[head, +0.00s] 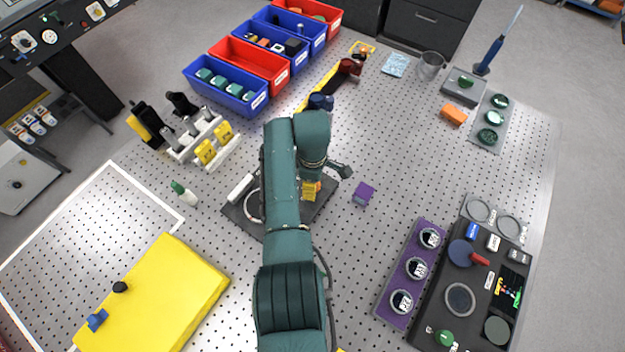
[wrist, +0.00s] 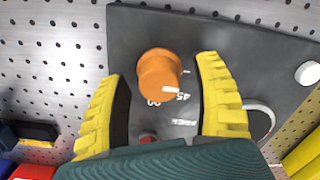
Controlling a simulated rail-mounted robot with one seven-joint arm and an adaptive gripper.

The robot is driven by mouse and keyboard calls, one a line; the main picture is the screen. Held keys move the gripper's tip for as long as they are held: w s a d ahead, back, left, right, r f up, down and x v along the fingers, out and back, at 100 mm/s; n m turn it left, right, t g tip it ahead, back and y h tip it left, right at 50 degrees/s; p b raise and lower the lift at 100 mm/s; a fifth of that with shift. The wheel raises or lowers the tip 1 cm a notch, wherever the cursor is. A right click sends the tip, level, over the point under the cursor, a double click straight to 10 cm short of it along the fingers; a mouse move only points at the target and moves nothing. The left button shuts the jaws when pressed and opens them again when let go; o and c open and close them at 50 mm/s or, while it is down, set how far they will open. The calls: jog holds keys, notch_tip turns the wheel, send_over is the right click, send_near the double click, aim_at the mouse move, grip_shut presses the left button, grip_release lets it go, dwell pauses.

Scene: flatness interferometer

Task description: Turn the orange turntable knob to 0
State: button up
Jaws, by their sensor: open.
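The orange turntable knob (wrist: 160,75) stands on a dark grey plate (wrist: 230,45) in the wrist view. A white mark shows on the knob's lower right edge, beside the printed "45"; a "90" is printed below the knob. Any 0 label cannot be made out. My gripper (wrist: 165,90) is open, with one yellow ribbed finger on each side of the knob and a gap on both sides.
A purple block (head: 363,194) lies right of the plate. A white-and-yellow rack (head: 205,145) stands to the left. A green-capped bottle (head: 184,194) and a yellow panel (head: 160,295) are at lower left. A black instrument panel (head: 475,280) is at right. The perforated table is clear between.

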notch_tip(320, 180, up, 12)
dwell(0.3)
dwell(0.4)
